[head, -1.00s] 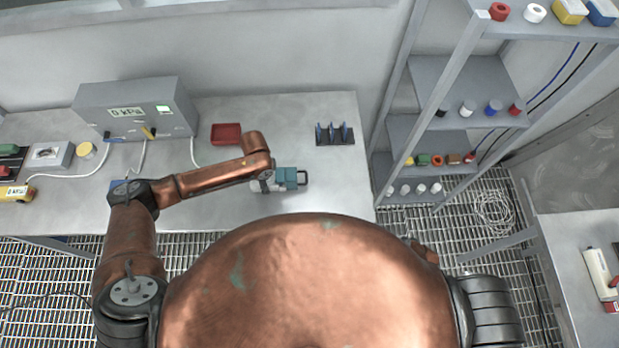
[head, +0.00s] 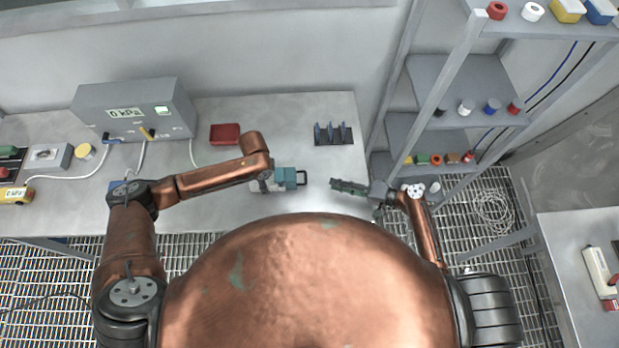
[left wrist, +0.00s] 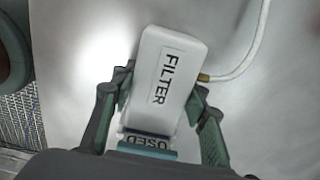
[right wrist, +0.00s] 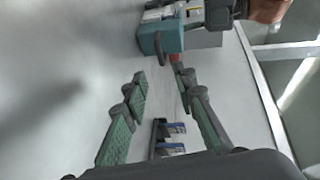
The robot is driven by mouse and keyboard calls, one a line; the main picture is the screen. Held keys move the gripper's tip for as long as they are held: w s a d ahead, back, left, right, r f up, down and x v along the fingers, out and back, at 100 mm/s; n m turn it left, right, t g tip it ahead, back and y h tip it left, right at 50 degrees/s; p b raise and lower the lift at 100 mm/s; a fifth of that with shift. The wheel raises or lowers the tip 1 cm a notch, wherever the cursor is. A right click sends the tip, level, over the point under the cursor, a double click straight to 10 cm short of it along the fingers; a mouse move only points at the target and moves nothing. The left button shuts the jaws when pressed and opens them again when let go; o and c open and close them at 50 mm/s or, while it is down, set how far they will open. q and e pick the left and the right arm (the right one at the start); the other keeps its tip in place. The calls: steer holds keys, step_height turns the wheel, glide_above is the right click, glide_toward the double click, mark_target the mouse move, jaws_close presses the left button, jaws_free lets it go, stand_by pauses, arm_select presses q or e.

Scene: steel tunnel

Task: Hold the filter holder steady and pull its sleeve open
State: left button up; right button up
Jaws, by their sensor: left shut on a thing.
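The filter holder is a white block marked FILTER (left wrist: 165,75), on the table in the head view. Its teal sleeve (head: 290,178), with a dark loop handle (head: 302,177), is on the right end; part of a USED label shows in the left wrist view (left wrist: 150,142). My left gripper (left wrist: 163,97) is shut on the white body, one finger on each side. My right gripper (head: 343,187) is open and empty, to the right of the handle with a gap between. The sleeve (right wrist: 165,38) lies ahead of its fingers in the right wrist view.
A black rack with blue upright pieces (head: 333,133) and a red tray (head: 225,134) stand behind. A grey kPa meter (head: 135,108) with a white hose is at back left. A shelf unit (head: 455,80) rises close to my right arm. The table around the holder is clear.

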mark_target(292, 179)
steer(key=x, duration=1.1)
steer(key=shift+w+a, duration=0.1)
steer(key=shift+a, duration=0.05)
steer(key=shift+c, duration=0.2)
jaws_close()
